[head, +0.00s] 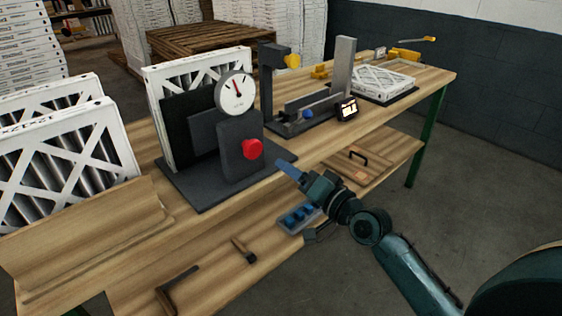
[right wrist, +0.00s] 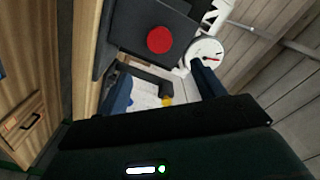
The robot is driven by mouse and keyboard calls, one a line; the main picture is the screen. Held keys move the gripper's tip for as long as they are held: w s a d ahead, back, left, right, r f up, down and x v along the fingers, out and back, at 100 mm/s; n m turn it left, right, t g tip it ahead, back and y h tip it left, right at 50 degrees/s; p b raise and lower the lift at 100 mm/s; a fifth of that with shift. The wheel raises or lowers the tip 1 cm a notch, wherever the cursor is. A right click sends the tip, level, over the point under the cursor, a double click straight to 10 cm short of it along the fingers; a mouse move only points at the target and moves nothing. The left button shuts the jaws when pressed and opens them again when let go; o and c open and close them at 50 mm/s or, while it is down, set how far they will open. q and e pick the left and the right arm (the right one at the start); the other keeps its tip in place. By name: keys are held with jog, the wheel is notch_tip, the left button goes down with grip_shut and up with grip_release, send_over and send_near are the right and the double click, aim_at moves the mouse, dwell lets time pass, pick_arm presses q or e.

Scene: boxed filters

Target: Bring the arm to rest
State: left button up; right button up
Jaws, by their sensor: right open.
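My right gripper (head: 290,172) is in front of the workbench, at the right of the dark gauge stand (head: 232,150). Its blue fingers show spread apart with nothing between them in the right wrist view (right wrist: 162,88). The arm comes in from the lower right. The red button (head: 252,148) on the stand is close to the fingertips and apart from them in the head view. The button also shows in the right wrist view (right wrist: 159,40), beyond the fingers. My left gripper is not in view.
More filters (head: 70,170) stand at left. A dark fixture (head: 300,115) and a flat filter (head: 380,82) are farther along the bench. A lower shelf (head: 225,275) holds tools. Open floor lies at right.

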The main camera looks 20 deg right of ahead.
jog(key=s+a+f+n+g+h, duration=0.1)
jog(key=s+a+f+n+g, duration=0.2)
jog(key=s+f, duration=0.8)
jog(key=s+a+f+n+g+h, duration=0.1)
jog(key=s+a+f+n+g, duration=0.2)
jog(key=s+a+f+n, duration=0.3)
jog(key=s+f, duration=0.5)
jog(key=f, duration=0.1)
jog(key=shift+s+a+h, duration=0.2)
jog(key=shift+h, duration=0.2)
